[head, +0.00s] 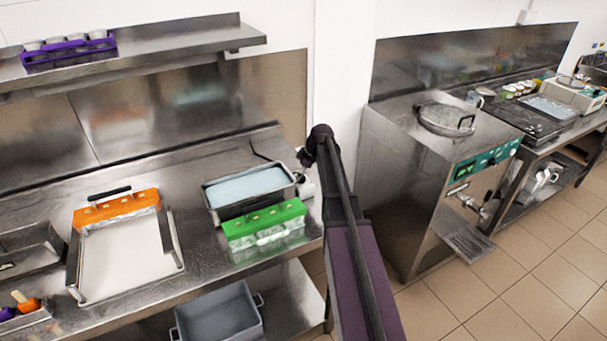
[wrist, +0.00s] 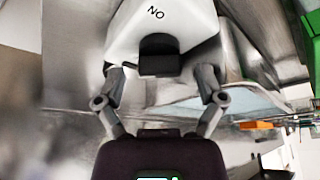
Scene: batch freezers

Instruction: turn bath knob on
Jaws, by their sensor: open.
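The bath (head: 213,213) is a steel tub of pale blue liquid on the left counter. A white unit (head: 306,188) at its right end is partly hidden by my arm. In the wrist view, the white unit (wrist: 190,25) fills the top middle and bears letters that read "NO" in this picture. The black bath knob (wrist: 159,55) sticks out below the letters. My gripper (wrist: 160,78) is open, with one finger on each side of the knob and visible gaps between. In the head view, my gripper (head: 306,157) is beside the white unit, its fingers hard to make out.
A green mould holder (head: 265,222) stands at the bath's front. An orange holder (head: 116,207) sits at the back of a white-bottomed tray (head: 88,298) on the left. A shelf (head: 150,48) hangs above. A steel freezer machine (head: 400,200) stands right of my arm.

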